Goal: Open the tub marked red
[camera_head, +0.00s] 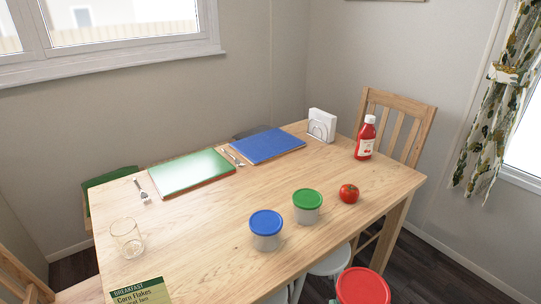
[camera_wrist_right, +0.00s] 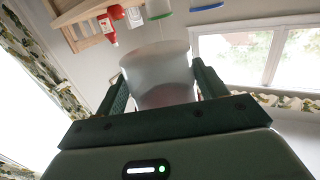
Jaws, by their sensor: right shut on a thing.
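The tub with the red lid (camera_head: 363,287) shows at the bottom edge of the head view, past the table's near edge, and its red lid is on top. In the right wrist view its pale, translucent body (camera_wrist_right: 155,62) sits between the fingers of my right gripper (camera_wrist_right: 159,74). The right gripper is shut on this tub, one dark green finger on each side. In the head view the tub's body is cut off by the frame. My left gripper is in neither view.
On the table (camera_head: 205,235) stand a blue-lidded tub (camera_head: 266,228), a green-lidded tub (camera_head: 307,205), a tomato (camera_head: 349,193), a ketchup bottle (camera_head: 365,140) and a glass (camera_head: 127,240). A cereal box (camera_head: 142,292) is at the near edge. The table's middle is clear.

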